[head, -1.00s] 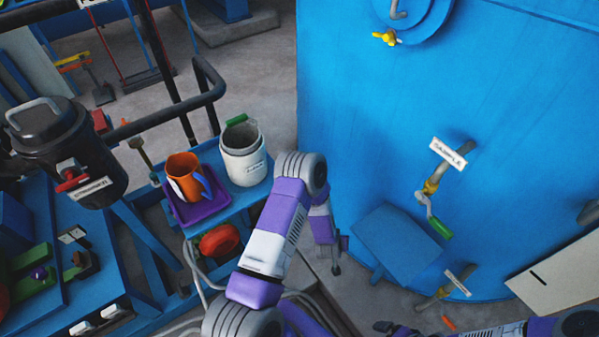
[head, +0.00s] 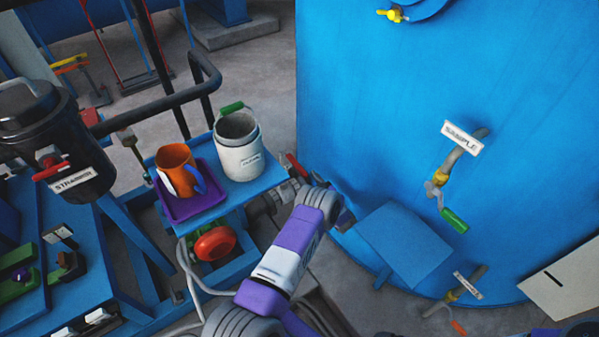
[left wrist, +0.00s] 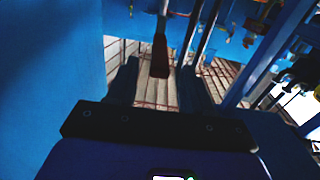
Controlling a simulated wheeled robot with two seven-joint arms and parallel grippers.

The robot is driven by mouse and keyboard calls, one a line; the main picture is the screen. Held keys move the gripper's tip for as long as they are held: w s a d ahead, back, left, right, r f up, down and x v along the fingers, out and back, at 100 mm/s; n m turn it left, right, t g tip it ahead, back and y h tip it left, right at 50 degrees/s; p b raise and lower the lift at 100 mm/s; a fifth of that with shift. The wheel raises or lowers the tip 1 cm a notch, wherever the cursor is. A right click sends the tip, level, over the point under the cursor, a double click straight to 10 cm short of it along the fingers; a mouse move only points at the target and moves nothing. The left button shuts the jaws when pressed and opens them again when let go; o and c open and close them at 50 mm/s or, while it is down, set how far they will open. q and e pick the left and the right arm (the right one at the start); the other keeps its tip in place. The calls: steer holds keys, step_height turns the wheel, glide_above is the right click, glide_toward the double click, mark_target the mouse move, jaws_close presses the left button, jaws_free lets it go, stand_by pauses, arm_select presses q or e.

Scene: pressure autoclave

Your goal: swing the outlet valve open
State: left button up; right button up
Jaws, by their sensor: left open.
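My left gripper (head: 345,214) is beside the lower left side of the blue vessel (head: 400,110), its fingertips mostly hidden in the head view. In the left wrist view its two dark fingers (left wrist: 158,88) are apart, with a dark red handle (left wrist: 160,56) showing in line with the gap. I cannot tell whether it touches them. In the head view a red handle (head: 296,165) on pipework shows just behind my left wrist, partly hidden. No label reading outlet is legible, so I cannot confirm which valve that is. My right gripper is not in view.
A valve labelled SAMPLE with a green handle (head: 454,220) and a lower valve with an orange handle (head: 460,327) stick out of the vessel. A blue step (head: 390,243) stands below. A trolley holds an orange jug (head: 176,167) and a white bucket (head: 239,150).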

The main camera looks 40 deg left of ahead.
mark_target(300, 167)
arm_select(q)
steer(key=b+x, duration=0.1)
steer(key=x, duration=0.5)
steer(key=shift+a+b, duration=0.2)
steer(key=shift+b, duration=0.2)
jaws_close()
